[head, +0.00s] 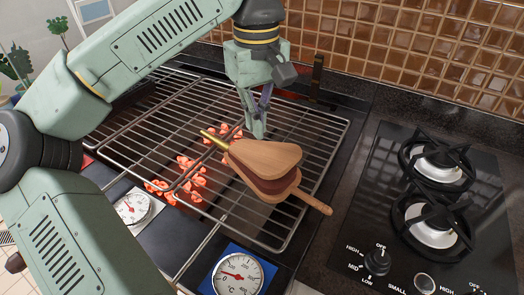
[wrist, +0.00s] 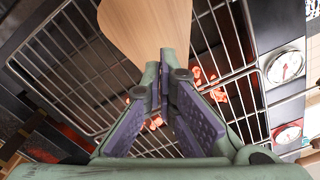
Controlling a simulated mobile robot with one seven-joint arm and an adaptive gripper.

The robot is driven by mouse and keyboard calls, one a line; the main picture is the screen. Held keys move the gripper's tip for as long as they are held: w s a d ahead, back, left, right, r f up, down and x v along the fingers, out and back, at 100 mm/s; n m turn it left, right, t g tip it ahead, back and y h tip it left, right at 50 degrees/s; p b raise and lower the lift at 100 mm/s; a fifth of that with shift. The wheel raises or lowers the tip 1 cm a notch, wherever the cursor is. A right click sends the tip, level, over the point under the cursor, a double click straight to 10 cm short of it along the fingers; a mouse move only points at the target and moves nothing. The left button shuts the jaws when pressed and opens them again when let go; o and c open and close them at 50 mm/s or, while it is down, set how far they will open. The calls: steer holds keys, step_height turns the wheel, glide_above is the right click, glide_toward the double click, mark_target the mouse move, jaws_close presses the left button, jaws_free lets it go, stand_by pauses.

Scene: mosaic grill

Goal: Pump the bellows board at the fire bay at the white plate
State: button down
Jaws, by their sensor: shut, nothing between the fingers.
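The wooden bellows (head: 268,158) lies on the right part of the grill grate, with its brass nozzle (head: 214,139) pointing left and its handle (head: 315,203) to the lower right. A dark red fold shows between its boards, which stand apart. The white plate (head: 134,207) with a dial is at the grill's front edge; it also shows in the wrist view (wrist: 285,68). My gripper (head: 257,131) is shut and empty, pointing down at the far edge of the top board. In the wrist view its tips (wrist: 163,62) overlap the board (wrist: 145,28); I cannot tell whether they touch.
Glowing coals (head: 188,178) lie under the wire grate (head: 312,120), left of the bellows. A blue plate (head: 237,272) with a dial is nearer the front, and a red plate (head: 87,160) is at the left. A gas hob (head: 430,200) stands at the right; a tiled wall is behind.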

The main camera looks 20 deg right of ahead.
steer(key=shift+r, duration=2.9)
